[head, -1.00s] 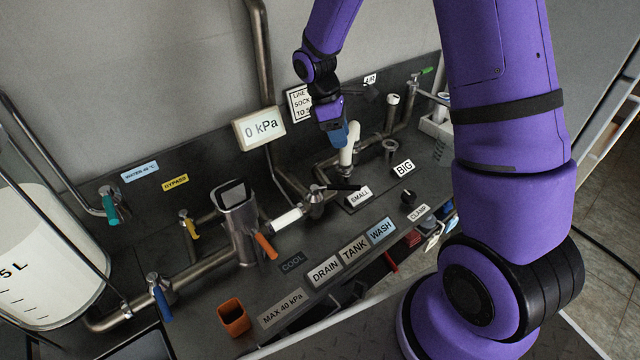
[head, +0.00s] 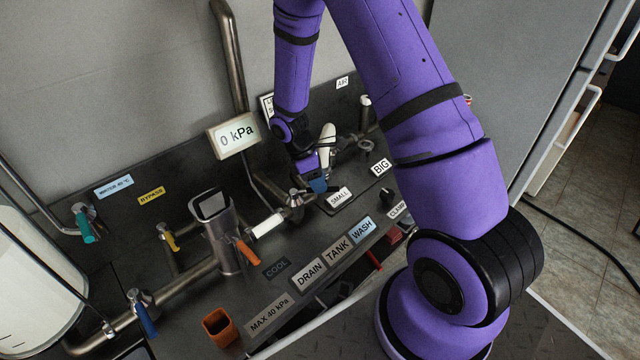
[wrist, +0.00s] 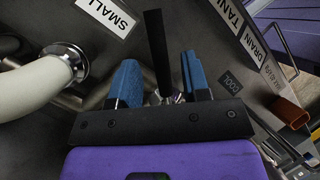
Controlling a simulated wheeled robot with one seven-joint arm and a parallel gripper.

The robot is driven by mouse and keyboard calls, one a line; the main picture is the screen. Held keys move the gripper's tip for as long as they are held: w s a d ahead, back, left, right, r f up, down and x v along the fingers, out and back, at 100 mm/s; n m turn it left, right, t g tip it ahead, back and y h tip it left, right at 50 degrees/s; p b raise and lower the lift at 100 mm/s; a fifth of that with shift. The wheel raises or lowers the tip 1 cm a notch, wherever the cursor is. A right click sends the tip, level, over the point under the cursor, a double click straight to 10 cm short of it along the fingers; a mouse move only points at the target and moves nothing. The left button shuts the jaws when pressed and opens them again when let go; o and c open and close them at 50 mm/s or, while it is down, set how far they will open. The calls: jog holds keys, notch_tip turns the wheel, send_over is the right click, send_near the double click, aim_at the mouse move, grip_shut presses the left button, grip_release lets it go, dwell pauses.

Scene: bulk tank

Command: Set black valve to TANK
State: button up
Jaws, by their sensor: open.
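The black valve's lever (wrist: 157,48) shows in the wrist view, rising between my gripper's two blue fingers with a gap on each side. Its metal body (wrist: 172,97) is partly hidden by my gripper. In the head view the valve body (head: 297,198) sits at the end of the pipe and my gripper covers most of the lever. My gripper (head: 318,185) is open and low beside the valve, around the lever but not closed on it. The TANK label (head: 338,250) lies on the panel front between DRAIN (head: 309,272) and WASH (head: 362,230); it also shows in the wrist view (wrist: 229,14).
A white hose end (head: 327,139) stands just behind my gripper; it is at the left of the wrist view (wrist: 35,88). The SMALL plate (head: 339,198) is close by on the right. An orange-handled valve (head: 245,252) and orange cup (head: 220,327) are at the front left.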

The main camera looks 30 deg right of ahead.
jog(key=shift+s+d+f, duration=0.15)
jog(key=shift+s+f, duration=0.05)
jog(key=shift+f, duration=0.3)
grip_shut()
